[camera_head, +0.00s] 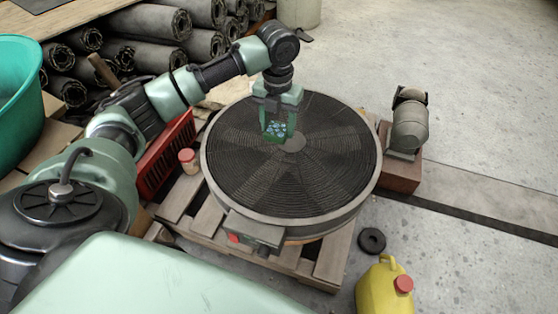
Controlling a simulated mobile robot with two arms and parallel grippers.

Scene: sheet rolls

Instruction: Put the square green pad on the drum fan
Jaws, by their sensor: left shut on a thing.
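The drum fan (330,172) is a wide round drum with a dark ringed grille and a grey rim, lying flat on a wooden pallet. My left gripper (279,130) points down over the grille, just left of the fan's hub. It is shut on the square green pad (277,131), a small piece with pale blue markings, partly hidden by the fingers. The pad is at or just above the grille; I cannot tell if it touches. My right gripper is not in view.
A red crate (166,158) and a red-lidded jar (188,161) stand left of the fan. A motor (408,124) sits to the right. A black ring (372,241) and a yellow jug (384,289) are front right. Rolled sheets (150,22) are stacked behind. The floor at right is clear.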

